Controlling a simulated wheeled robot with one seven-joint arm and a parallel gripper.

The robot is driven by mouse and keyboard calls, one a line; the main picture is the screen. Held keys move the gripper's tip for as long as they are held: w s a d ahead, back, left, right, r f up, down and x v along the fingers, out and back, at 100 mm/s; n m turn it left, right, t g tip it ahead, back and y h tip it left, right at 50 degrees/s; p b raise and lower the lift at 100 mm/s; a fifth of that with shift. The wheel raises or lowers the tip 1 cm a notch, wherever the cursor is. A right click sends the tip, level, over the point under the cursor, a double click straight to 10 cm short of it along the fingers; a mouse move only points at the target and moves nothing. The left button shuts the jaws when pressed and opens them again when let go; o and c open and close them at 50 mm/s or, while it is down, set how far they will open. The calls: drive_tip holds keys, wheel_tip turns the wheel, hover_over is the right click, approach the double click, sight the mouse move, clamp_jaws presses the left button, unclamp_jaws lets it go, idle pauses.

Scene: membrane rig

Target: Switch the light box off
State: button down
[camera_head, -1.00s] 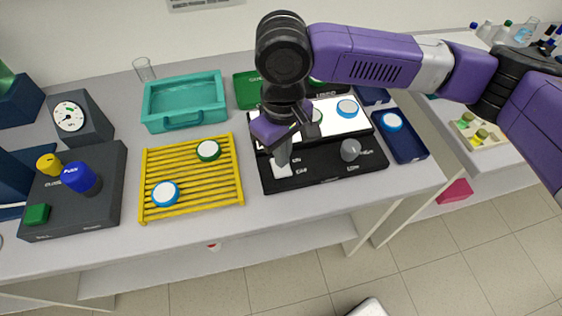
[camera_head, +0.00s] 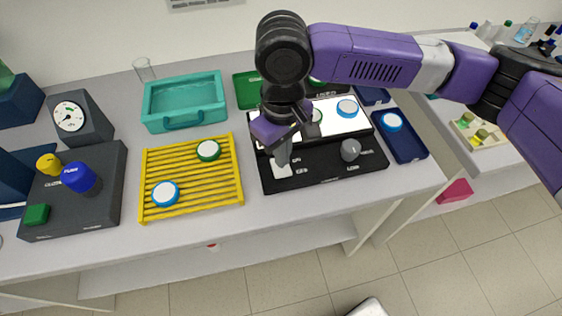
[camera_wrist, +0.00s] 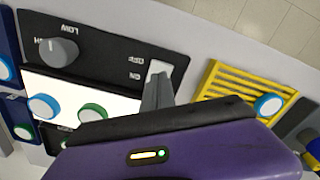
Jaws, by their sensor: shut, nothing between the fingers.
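The light box (camera_head: 330,170) is a black panel with a lit white top (camera_head: 335,125) at the back, a grey knob (camera_head: 350,149) and a white rocker switch (camera_head: 281,169) marked ON and OFF. My gripper (camera_head: 281,160) is shut and empty, pointing down at the switch. In the wrist view the grey fingertips (camera_wrist: 158,88) are at the switch (camera_wrist: 160,69) and partly cover it. I cannot tell whether they touch it. The lit panel (camera_wrist: 70,93) looks bright white in the wrist view.
Discs with blue and green rims lie on the lit panel. A yellow rack (camera_head: 190,178) with two discs stands to the left, a teal tray (camera_head: 185,101) behind it. A blue tray (camera_head: 401,136) with a disc lies to the right. Bare table runs along the front edge.

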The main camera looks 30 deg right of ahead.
drive_tip(key=shift+f+b, duration=0.65)
drive_tip(key=shift+f, duration=0.7)
idle(0.8)
wheel_tip(320, 180, up, 7)
drive_tip(key=p, duration=0.7)
idle(0.7)
